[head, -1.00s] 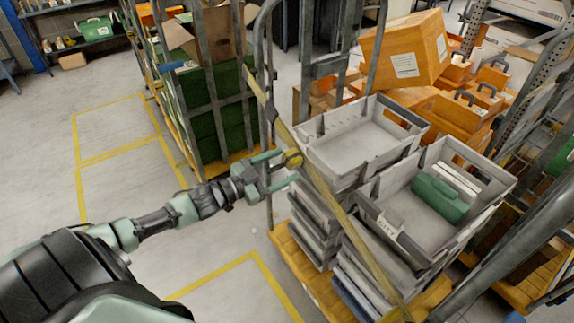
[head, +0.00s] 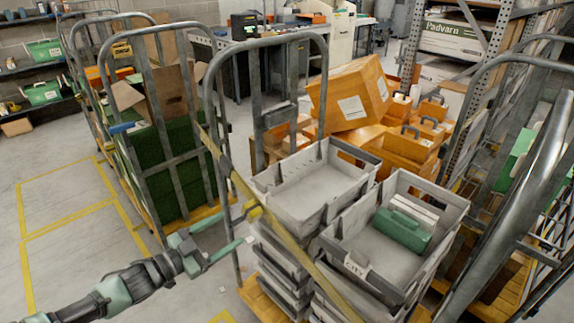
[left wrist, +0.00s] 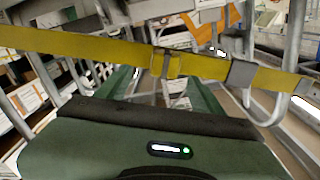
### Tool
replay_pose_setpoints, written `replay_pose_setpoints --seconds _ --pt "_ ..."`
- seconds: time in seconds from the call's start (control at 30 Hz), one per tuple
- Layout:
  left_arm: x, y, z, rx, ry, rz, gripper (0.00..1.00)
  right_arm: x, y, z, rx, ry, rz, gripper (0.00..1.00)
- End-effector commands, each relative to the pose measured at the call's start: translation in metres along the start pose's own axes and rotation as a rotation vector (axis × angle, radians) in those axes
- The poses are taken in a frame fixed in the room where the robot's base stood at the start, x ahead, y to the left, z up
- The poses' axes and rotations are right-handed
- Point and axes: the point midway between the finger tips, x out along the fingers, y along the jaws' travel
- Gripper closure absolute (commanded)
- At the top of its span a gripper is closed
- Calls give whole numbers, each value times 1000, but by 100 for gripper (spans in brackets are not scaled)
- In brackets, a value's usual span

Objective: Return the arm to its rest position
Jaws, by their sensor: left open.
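My left gripper (head: 236,232) is open and empty in the head view, low and left of centre. Its two green fingers point at the front of a roll cage. A yellow strap (head: 222,160) runs diagonally across that cage's open front, with a buckle (head: 254,211) just beyond my fingertips, apart from them. In the left wrist view the fingers (left wrist: 162,88) are spread, and the strap (left wrist: 80,45) with its buckle (left wrist: 166,63) crosses in front of them. My right gripper is not in view.
The cage holds stacked grey crates (head: 310,190); one contains a green case (head: 402,229). A cage with green crates (head: 180,165) stands left, orange boxes (head: 350,95) behind, and a metal upright (head: 535,180) at right. Floor with yellow lines (head: 65,225) is free at left.

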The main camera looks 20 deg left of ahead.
Motion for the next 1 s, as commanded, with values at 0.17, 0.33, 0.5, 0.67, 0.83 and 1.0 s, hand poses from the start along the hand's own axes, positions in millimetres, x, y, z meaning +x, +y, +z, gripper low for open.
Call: replay_pose_setpoints --seconds 0.17,0.33,0.5,0.67,0.83,1.0 --pt "-2 0 8 -4 -16 -9 33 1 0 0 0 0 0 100" --pt "-20 5 81 -35 -160 -80 33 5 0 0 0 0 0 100" --pt "-63 37 197 -98 -415 -163 33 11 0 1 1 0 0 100" --pt "-115 99 292 -169 -661 -191 33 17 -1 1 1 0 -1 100" --pt "-174 188 366 -246 -910 -168 33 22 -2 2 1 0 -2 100" --pt "-234 296 412 -324 -1146 -96 33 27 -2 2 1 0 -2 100"
